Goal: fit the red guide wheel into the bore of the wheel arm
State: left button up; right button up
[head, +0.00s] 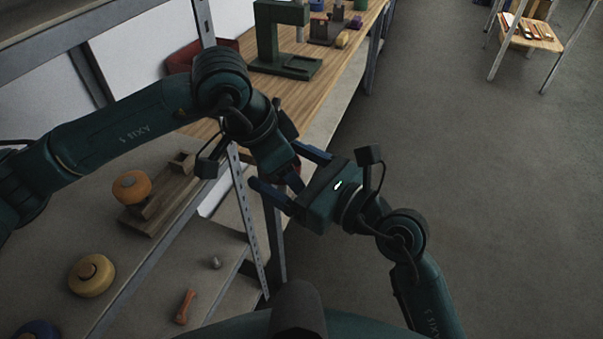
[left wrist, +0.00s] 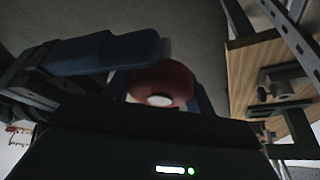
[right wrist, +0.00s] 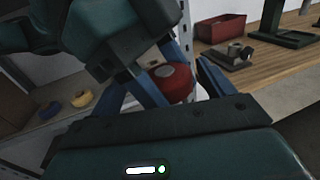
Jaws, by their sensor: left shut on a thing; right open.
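My left gripper (left wrist: 170,70) is shut on the red guide wheel (left wrist: 168,82), a round red piece with a pale centre. The wheel also shows in the right wrist view (right wrist: 178,84), between the blue fingers of my right gripper (right wrist: 185,75). My right gripper is open around it; I cannot tell whether its fingers touch the wheel. In the head view the two grippers (head: 283,172) meet in the air beside the bench, and the wheel is mostly hidden. A grey block-like part (right wrist: 225,56) lies on the bench; I cannot tell whether it is the wheel arm.
The wooden bench (head: 340,75) carries a green press-like stand (head: 287,66) and a red bin (right wrist: 220,27). The lower shelf at left holds an orange wheel (head: 131,187) on a wooden holder, a yellow wheel (head: 91,275) and small parts. Metal posts stand close by.

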jog(key=shift+s+a, duration=0.1)
jog(key=shift+a, duration=0.05)
jog(key=c, duration=1.1)
jog(key=o, duration=1.1)
jog(key=v, duration=1.2)
